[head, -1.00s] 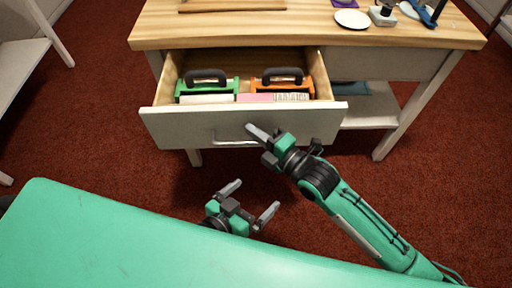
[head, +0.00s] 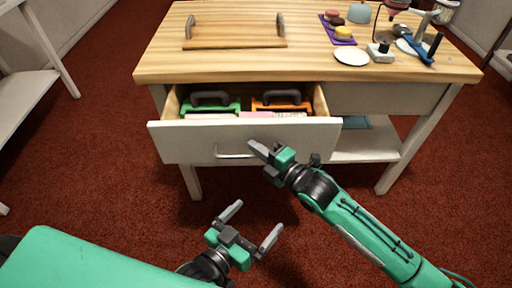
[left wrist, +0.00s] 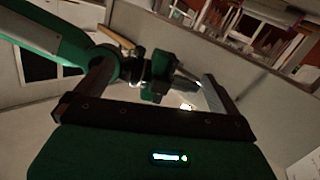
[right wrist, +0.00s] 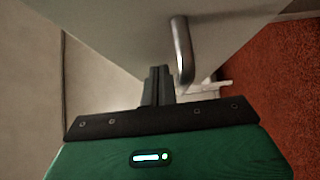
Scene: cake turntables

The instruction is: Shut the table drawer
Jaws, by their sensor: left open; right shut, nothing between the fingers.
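The table drawer (head: 190,140) stands partly open under the wooden table top (head: 220,62). Its pale front has a metal bar handle (head: 235,155), which also shows in the right wrist view (right wrist: 182,50). My right gripper (head: 258,149) is shut and empty, its fingertips at the drawer front just right of the handle; contact is hard to confirm. In the right wrist view its closed fingers (right wrist: 158,85) point at the pale front beside the handle. My left gripper (head: 250,226) is open and empty, low in front of the drawer and apart from it.
The drawer holds a green-framed item (head: 212,107) and an orange-framed item (head: 282,106), both with dark handles. On the table are a wooden tray (head: 235,43), a white plate (head: 351,56) and a purple tray (head: 337,32). A white shelf (head: 30,90) stands at the left.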

